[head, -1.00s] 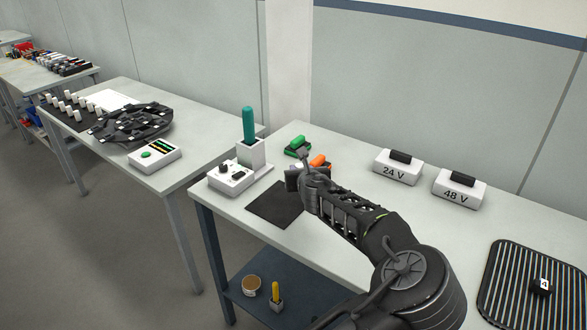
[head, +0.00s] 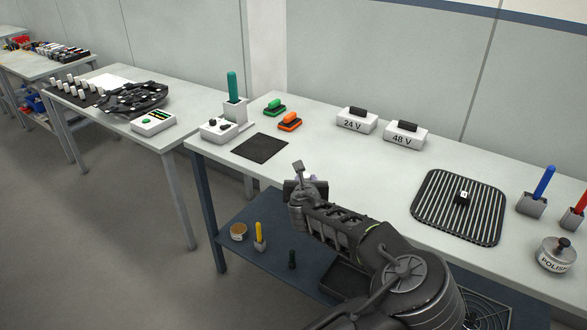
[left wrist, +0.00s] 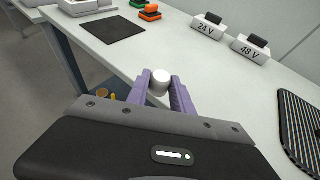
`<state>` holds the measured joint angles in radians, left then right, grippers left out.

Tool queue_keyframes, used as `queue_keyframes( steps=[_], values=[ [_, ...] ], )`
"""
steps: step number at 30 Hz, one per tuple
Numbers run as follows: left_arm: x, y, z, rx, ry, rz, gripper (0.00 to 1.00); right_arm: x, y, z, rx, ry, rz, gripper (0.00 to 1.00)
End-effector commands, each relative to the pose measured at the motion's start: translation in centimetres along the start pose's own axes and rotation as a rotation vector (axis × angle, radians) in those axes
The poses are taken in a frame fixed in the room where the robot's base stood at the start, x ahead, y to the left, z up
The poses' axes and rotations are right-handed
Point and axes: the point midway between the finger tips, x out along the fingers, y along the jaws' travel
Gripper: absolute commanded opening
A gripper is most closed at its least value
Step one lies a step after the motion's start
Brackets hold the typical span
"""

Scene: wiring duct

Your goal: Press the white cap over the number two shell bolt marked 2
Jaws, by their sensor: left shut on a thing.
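My left gripper (head: 308,181) is in front of the near edge of the middle table in the head view. In the left wrist view its purple fingers are shut on a white cap (left wrist: 160,79), a short cylinder with a rounded top. The cap is held clear of the table. The black shell (head: 137,100) lies on the table at the left, far from this gripper. Its bolt numbers are too small to read. Several white caps (head: 72,83) stand in rows beside it. My right gripper is not in view.
The middle table holds a dark mat (head: 260,147), green (head: 275,108) and orange (head: 289,121) blocks, 24 V (head: 356,122) and 48 V (head: 404,138) boxes, and a ribbed mat (head: 430,215) with a block marked 4 (head: 462,198). A floor gap separates it from the shell's table.

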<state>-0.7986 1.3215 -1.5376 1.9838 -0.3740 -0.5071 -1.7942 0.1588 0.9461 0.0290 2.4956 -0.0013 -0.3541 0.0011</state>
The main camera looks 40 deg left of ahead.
Motion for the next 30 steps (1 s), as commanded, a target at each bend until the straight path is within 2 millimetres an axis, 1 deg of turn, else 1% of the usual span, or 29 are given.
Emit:
queue_keyframes(
  steps=[1,5,8,9,12,15,18,21,30],
  values=[
    [-0.5,-1.1,-1.0,0.015,0.002,-0.040,0.00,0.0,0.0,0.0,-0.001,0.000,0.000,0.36],
    [-2.4,-4.6,-3.6,0.062,0.002,-0.162,0.00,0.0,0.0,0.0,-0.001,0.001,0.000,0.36],
    [-4.7,-7.8,-5.9,0.105,0.002,-0.267,0.00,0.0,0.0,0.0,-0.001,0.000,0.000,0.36],
    [-5.8,-9.2,-6.8,0.124,0.002,-0.309,0.00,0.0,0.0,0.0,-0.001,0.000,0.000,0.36],
    [-8.8,-12.4,-9.0,0.165,0.001,-0.406,0.00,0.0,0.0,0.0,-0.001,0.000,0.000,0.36],
    [-11.3,-14.7,-10.6,0.195,0.000,-0.472,0.00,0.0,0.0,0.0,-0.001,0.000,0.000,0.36],
    [-12.9,-16.0,-11.5,0.211,0.000,-0.510,0.00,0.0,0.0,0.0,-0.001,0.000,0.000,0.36],
    [-13.6,-16.6,-11.9,0.218,0.000,-0.527,0.00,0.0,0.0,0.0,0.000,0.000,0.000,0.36],
    [-13.6,-16.6,-12.0,0.219,0.000,-0.528,0.00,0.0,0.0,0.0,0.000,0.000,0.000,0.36]
  ],
)
